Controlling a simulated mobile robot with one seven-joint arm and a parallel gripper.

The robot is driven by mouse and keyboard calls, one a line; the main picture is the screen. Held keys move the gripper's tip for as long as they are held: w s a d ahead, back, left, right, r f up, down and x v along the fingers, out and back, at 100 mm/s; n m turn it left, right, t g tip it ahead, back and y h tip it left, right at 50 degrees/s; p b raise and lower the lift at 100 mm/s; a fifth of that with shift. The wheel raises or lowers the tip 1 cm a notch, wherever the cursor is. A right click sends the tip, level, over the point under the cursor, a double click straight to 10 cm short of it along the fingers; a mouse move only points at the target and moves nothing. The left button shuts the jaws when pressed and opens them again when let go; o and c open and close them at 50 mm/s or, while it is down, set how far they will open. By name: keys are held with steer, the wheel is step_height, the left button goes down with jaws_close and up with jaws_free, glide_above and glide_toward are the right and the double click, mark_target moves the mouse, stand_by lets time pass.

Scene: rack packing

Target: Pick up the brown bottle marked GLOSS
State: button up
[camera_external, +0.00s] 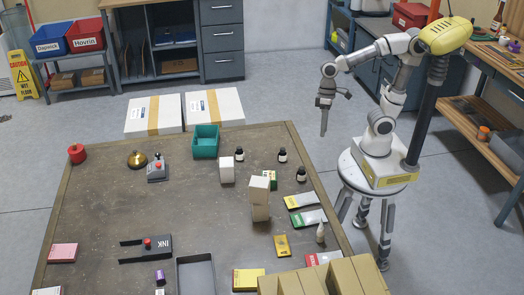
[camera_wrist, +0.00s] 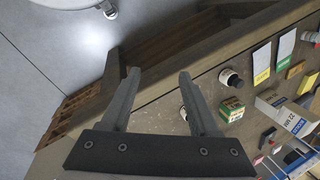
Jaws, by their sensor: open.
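Three small dark bottles with white labels stand upright on the table: one (camera_external: 239,155) beside a white box, one (camera_external: 282,155) to its right, and one (camera_external: 301,174) nearer the right edge. Their labels are too small to read, so I cannot tell which is marked GLOSS. In the wrist view one bottle (camera_wrist: 231,78) stands beside a green box, and another is partly hidden behind the right finger. My gripper (camera_external: 323,132) hangs pointing down beyond the table's right edge, apart from the bottles. Its fingers are open and empty in the wrist view (camera_wrist: 158,74).
A tall white box (camera_external: 260,199) and a shorter one (camera_external: 227,170) stand near the bottles. A teal bin (camera_external: 205,142) is at the back edge. Packets (camera_external: 301,200) lie along the right edge, with cardboard boxes (camera_external: 343,278) in front. The table's left-middle is mostly clear.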

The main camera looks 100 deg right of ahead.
steer(key=w+a+r+m+g+y+p, duration=0.1)
steer(key=w+m+g+y+p, duration=0.1)
steer(key=w+m+y+p, duration=0.35)
steer(key=m+y+p, duration=0.2)
steer(key=m+y, duration=0.3)
steer(key=m, duration=0.2)
glide_toward(302, 168)
steer(key=shift+t, duration=0.3)
steer(key=b+x, duration=0.1)
steer(key=x, duration=0.1)
steer(key=b+x, duration=0.2)
steer(key=shift+a+f, duration=0.15)
steer(key=shift+f, duration=0.35)
steer(key=shift+s+b+x, duration=0.15)
steer(key=shift+b+x, duration=0.55)
steer(key=shift+x, duration=0.7)
steer(key=shift+s+b+x, duration=0.1)
steer(key=shift+b+x, duration=0.55)
steer(key=shift+x, duration=0.7)
steer(key=shift+r, duration=0.1)
jaws_close()
